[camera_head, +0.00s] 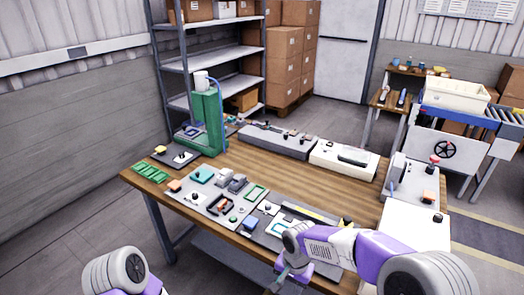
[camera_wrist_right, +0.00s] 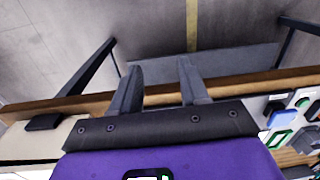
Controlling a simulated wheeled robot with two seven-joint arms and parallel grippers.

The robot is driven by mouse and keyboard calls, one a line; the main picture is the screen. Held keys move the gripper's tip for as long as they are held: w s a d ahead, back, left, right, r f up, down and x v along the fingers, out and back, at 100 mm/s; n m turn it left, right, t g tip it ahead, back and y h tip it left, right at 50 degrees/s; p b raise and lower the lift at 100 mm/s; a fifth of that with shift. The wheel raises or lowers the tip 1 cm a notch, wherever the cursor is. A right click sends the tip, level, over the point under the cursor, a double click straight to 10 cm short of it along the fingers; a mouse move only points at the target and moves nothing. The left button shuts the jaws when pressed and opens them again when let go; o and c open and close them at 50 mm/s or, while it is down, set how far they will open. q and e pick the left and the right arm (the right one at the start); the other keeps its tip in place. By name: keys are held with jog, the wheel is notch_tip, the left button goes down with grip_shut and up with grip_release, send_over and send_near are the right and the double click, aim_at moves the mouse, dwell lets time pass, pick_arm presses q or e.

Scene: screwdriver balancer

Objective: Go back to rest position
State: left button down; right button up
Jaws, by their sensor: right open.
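My right arm (camera_head: 340,247) reaches in from the bottom right over the front edge of the wooden table. Its gripper (camera_head: 282,283) points down and left at the table's front edge, close to the bottom of the head view. In the right wrist view the right gripper (camera_wrist_right: 158,75) is open, with its two dark fingers apart and nothing between them. Beyond the fingers I see the table's front edge (camera_wrist_right: 232,88) and the floor. Of my left arm only a white and purple link (camera_head: 118,272) shows at the bottom left; its gripper is out of view.
The table (camera_head: 300,170) bears a grey board (camera_head: 215,210) with several small parts, a green stand (camera_head: 207,118) and long grey and white units at the back. A white machine (camera_head: 400,185) stands at the right end. Shelves and boxes (camera_head: 292,50) stand behind.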

jog(key=s+f+n+y, duration=0.1)
jog(key=s+f, duration=0.3)
jog(key=f, duration=0.4)
jog(key=s+d+f+n+y, duration=0.1)
jog(key=s+f, duration=0.4)
jog(key=f, duration=0.3)
jog(key=s+d+f+n+y, duration=0.1)
jog(key=s+f, duration=0.4)
jog(key=f, duration=0.3)
jog(key=shift+t+y, duration=0.3)
dwell(1.2)
